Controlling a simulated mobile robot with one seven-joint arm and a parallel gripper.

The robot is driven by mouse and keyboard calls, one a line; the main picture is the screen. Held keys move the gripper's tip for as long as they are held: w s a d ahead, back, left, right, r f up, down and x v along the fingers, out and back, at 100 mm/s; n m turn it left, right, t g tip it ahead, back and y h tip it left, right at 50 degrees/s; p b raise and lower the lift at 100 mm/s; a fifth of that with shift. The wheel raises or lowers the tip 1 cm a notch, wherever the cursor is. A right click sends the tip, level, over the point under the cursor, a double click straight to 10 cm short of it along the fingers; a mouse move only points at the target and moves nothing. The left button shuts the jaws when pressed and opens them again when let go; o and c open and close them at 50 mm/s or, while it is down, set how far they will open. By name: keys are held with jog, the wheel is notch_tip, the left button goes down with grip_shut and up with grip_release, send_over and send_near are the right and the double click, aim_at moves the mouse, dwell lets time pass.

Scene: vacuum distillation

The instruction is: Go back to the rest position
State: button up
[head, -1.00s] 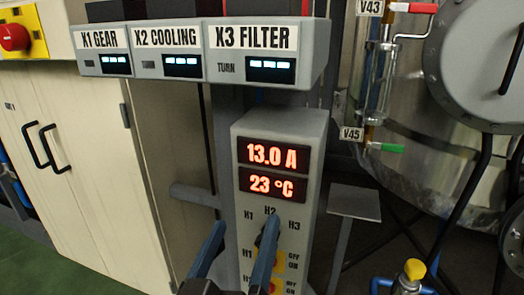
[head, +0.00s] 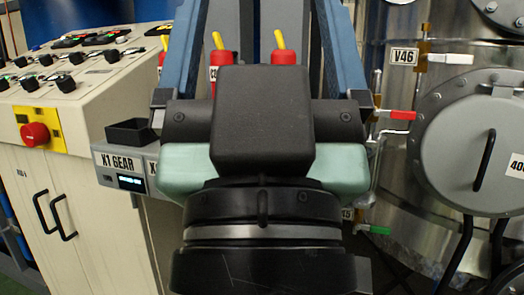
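My gripper (head: 264,30) fills the middle of the head view, close to the camera. Its two blue fingers stand wide apart and run up past the top edge, so their tips are out of sight. The space between them holds nothing; only things farther back show through it. My gripper touches nothing that I can see. The X1 GEAR box (head: 122,170) shows at its left, and the rest of that row of boxes is hidden behind my gripper.
A control desk (head: 95,75) with several knobs and a red emergency button (head: 35,134) stands at left above a pale cabinet (head: 90,235). A steel vessel with a round hatch (head: 470,150) and valves stands at right.

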notch_tip(320, 180, up, 27)
jog(key=p, duration=2.4)
jog(key=shift+p, duration=0.35)
